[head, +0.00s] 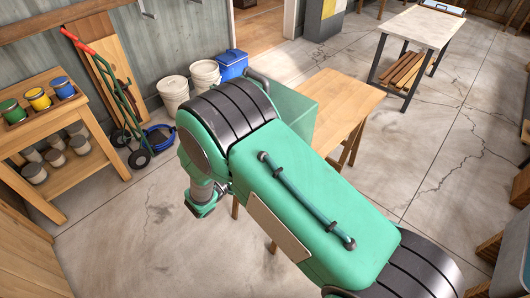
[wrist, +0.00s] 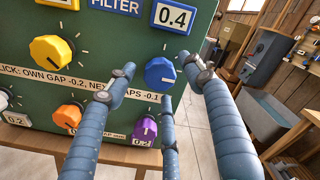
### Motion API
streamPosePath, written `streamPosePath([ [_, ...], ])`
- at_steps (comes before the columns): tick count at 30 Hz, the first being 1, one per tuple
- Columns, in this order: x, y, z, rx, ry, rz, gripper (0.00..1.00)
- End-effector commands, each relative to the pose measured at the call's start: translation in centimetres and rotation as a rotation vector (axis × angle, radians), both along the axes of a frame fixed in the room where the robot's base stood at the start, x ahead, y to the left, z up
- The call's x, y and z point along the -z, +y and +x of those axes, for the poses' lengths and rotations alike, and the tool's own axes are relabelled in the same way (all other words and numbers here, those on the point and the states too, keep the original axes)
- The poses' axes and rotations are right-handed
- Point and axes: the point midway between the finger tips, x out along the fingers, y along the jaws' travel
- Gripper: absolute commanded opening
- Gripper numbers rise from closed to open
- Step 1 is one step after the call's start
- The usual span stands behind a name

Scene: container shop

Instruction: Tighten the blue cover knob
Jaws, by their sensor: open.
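The blue knob (wrist: 160,74) sits on the upper right of a green panel (wrist: 107,42) in the wrist view. It is round, with a dark pointer mark, below a white plate reading 0.4. My gripper (wrist: 157,80) is open, with its blue-grey fingers spread around the knob: one tip to its left, one below, one to its right. The fingers appear empty; I cannot tell whether any tip touches the knob. In the head view the green box (head: 296,108) stands on a wooden table, partly behind my arm; its knobs are hidden there.
A yellow knob (wrist: 51,52), an orange knob (wrist: 68,116) and a purple knob (wrist: 145,129) share the panel, the last close to the middle finger. The wooden table (head: 347,103) has bare room right of the box. A shelf with paint cans (head: 38,99) stands left.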

Motion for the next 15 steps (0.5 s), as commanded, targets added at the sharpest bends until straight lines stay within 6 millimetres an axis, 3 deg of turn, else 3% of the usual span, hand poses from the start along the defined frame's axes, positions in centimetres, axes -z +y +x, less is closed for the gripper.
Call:
streamPosePath([
  [6, 0.03, -1.15, 1.14, 0.0, 0.0, 0.0, 0.53],
  [15, 0.02, -1.33, 1.35, -0.001, 0.001, 0.001, 0.53],
])
